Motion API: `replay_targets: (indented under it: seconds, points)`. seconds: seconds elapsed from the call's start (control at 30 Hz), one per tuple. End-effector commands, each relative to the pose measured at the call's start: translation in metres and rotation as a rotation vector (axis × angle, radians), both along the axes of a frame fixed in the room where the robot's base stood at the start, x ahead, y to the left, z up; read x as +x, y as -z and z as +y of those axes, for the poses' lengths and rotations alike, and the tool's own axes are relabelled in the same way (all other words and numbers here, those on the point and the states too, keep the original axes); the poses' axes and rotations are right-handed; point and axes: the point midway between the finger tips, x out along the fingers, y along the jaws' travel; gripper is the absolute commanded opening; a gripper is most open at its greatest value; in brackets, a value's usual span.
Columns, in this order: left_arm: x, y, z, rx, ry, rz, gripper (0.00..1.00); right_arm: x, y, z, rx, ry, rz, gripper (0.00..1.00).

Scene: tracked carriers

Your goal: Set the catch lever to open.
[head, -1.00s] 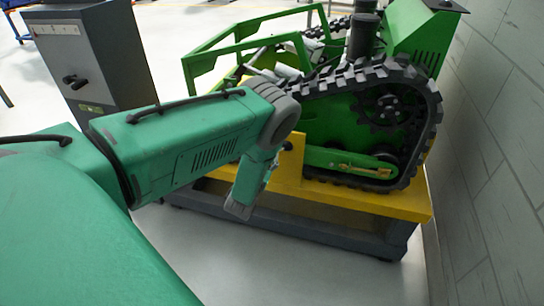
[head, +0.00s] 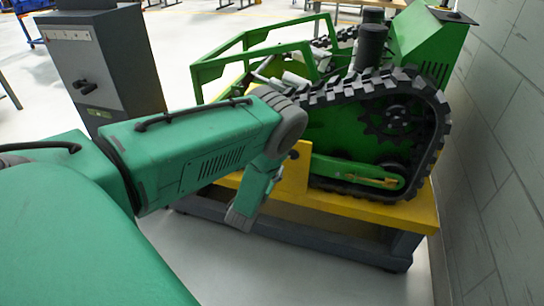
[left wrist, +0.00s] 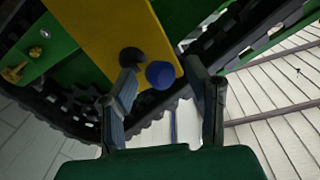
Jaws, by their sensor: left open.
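In the left wrist view a yellow plate (left wrist: 98,28) carries a black round knob (left wrist: 131,57) and, beside it, a blue round end (left wrist: 160,74). I cannot tell for sure which part is the catch lever. My left gripper (left wrist: 160,70) is open, with one finger on each side of the blue end and nothing clamped. Whether a finger touches the black knob is unclear. In the head view the yellow plate (head: 291,178) and its dark knob (head: 293,155) show just right of my left wrist. The blue end and the left fingers are not made out there. My right gripper is not in view.
The green tracked carrier (head: 345,135) stands on a yellow and grey stand (head: 375,210). A brass fitting (head: 378,182) sits on its side. A grey block wall (head: 500,150) is close on the right. A grey cabinet (head: 100,65) stands at the back left. The front floor is clear.

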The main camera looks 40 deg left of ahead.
Motion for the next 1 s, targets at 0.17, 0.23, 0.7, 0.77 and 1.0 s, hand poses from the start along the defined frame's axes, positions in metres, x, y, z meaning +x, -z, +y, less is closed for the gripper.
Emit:
replay_targets:
  seconds: [0.17,0.23,0.7,0.77,1.0]
  points:
    - [-0.036,0.002,-0.012,-0.002,-0.001,0.007,0.43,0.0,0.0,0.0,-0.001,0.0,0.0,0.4]
    - [-0.051,0.003,-0.017,-0.002,-0.002,0.007,0.43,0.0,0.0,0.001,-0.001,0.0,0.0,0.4]
    - [-0.1,0.003,-0.034,-0.003,-0.004,0.004,0.43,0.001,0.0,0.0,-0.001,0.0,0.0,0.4]
    - [-0.1,0.003,-0.034,-0.003,-0.004,0.004,0.43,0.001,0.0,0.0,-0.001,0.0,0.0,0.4]
    - [-0.1,0.003,-0.034,-0.002,-0.004,0.005,0.43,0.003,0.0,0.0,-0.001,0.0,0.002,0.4]
